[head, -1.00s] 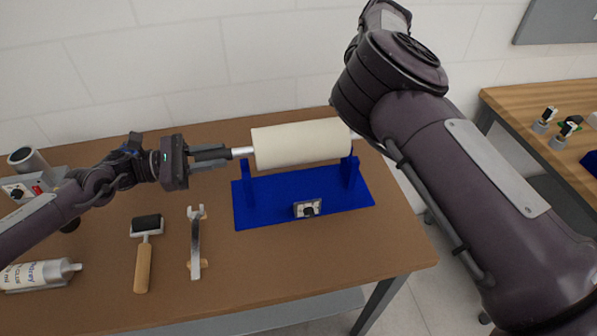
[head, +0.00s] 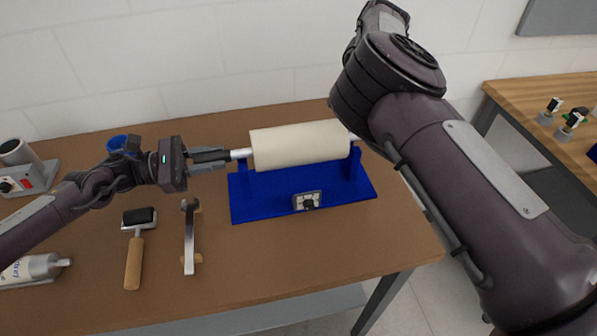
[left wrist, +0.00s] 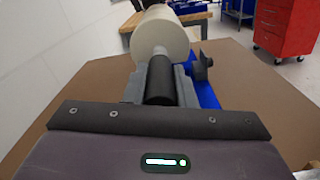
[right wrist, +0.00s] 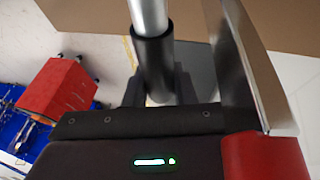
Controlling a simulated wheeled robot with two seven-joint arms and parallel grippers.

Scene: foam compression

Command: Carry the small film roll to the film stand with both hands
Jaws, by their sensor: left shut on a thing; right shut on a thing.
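The small film roll (head: 300,146) is a cream cylinder on a metal shaft with dark ends. It is held level over the blue film stand (head: 285,208), in front of its two uprights' tops. I cannot tell whether the shaft touches them. My left gripper (head: 212,157) is shut on the dark left shaft end; the left wrist view shows the roll (left wrist: 160,42) straight ahead of the left gripper (left wrist: 160,82). My right gripper is hidden behind my right arm in the head view. In the right wrist view the right gripper (right wrist: 154,85) is shut on the other dark shaft end.
A small hand roller (head: 139,218) and a metal-handled tool (head: 189,235) lie left of the stand. A bottle (head: 32,268) and a control box (head: 28,178) are at the far left. The front middle of the brown table (head: 290,260) is clear.

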